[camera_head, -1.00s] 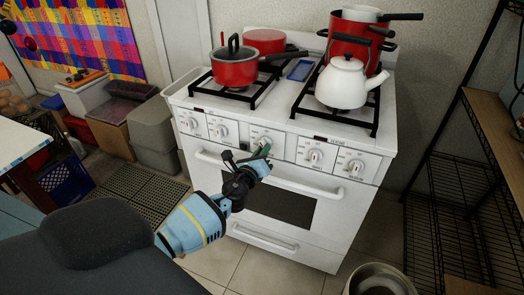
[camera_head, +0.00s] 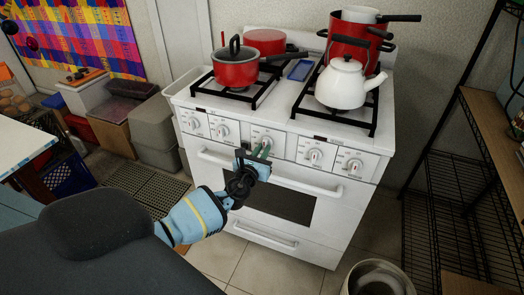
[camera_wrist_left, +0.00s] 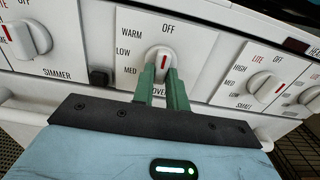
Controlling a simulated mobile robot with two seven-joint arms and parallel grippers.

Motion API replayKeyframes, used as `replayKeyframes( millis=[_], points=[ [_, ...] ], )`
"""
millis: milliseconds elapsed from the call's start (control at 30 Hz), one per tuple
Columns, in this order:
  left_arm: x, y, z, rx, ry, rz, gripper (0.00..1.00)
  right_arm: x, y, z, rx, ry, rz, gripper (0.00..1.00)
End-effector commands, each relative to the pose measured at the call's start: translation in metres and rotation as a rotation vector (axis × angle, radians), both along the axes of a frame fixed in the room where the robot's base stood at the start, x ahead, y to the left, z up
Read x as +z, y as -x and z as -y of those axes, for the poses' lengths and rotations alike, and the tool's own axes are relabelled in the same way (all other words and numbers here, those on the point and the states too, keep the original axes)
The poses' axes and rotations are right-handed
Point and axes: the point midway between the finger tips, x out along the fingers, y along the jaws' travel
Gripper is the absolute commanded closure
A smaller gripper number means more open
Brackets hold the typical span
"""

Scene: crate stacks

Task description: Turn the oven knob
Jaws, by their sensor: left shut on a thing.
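The white oven knob (camera_wrist_left: 160,60) with a red mark sits in the middle of the stove's front panel, under the word OFF and beside WARM, LOW and MED. It also shows in the head view (camera_head: 267,141). My left gripper (camera_head: 260,153) reaches it from the front left. In the left wrist view its green fingers (camera_wrist_left: 163,75) are on either side of the knob's grip and shut on it. The red mark points up, a little right of vertical. The fingers cover the knob's lower part. My right gripper is not in view.
The white stove (camera_head: 290,185) has other knobs (camera_head: 313,157) on both sides of the oven knob. A long oven door handle (camera_head: 310,186) runs below the panel. A red pot (camera_head: 235,70) and a white kettle (camera_head: 341,85) stand on top. A wire shelf (camera_head: 450,200) is at right.

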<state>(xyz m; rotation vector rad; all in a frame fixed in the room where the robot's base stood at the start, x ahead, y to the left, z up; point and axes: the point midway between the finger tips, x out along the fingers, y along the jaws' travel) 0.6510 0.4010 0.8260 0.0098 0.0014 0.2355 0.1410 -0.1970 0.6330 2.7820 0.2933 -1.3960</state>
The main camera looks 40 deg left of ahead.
Motion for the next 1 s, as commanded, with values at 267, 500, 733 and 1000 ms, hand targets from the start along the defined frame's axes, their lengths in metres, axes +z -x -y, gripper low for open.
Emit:
replayKeyframes(
  millis=[267, 500, 733, 1000],
  points=[
    [-0.001, 0.000, 0.000, 0.000, -0.009, -0.003, 1.00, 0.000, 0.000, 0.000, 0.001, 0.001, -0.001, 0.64],
    [-0.001, 0.000, 0.000, 0.000, -0.008, -0.003, 0.67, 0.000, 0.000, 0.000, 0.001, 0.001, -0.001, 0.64],
    [0.000, 0.000, 0.000, 0.000, -0.006, -0.001, 0.64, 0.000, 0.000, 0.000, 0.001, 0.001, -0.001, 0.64],
    [0.000, 0.014, 0.003, 0.000, -0.006, -0.001, 0.64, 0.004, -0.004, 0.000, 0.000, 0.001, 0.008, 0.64]
  ],
)
